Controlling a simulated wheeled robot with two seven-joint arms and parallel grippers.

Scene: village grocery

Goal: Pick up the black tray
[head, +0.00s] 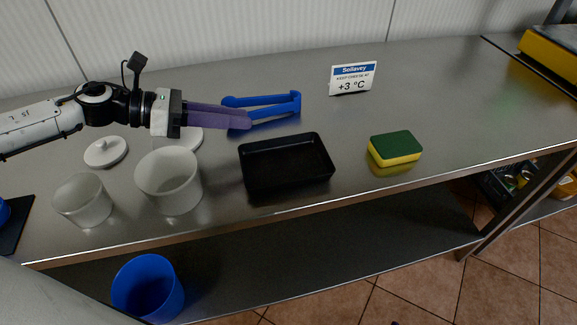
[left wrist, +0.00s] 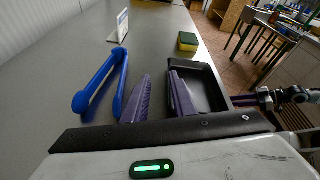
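The black tray (head: 287,178) is a shallow rectangular tray lying on the steel counter. It also shows in the left wrist view (left wrist: 208,92), just beyond and right of my fingers. My left gripper (head: 248,117) is above the counter, behind and left of the tray; in the left wrist view its purple fingers (left wrist: 162,88) are apart with nothing between them. The right finger overlaps the tray's left edge in that view. My right gripper (left wrist: 236,101) shows small at the right of the left wrist view; its finger gap is not clear.
Blue tongs (head: 262,104) lie behind the tray. A green and yellow sponge (head: 395,149) is to its right, white tubs (head: 170,184) (head: 83,202) and lids (head: 106,151) to its left. A price sign (head: 353,79) stands at the back. The counter (head: 450,100) is clear at right.

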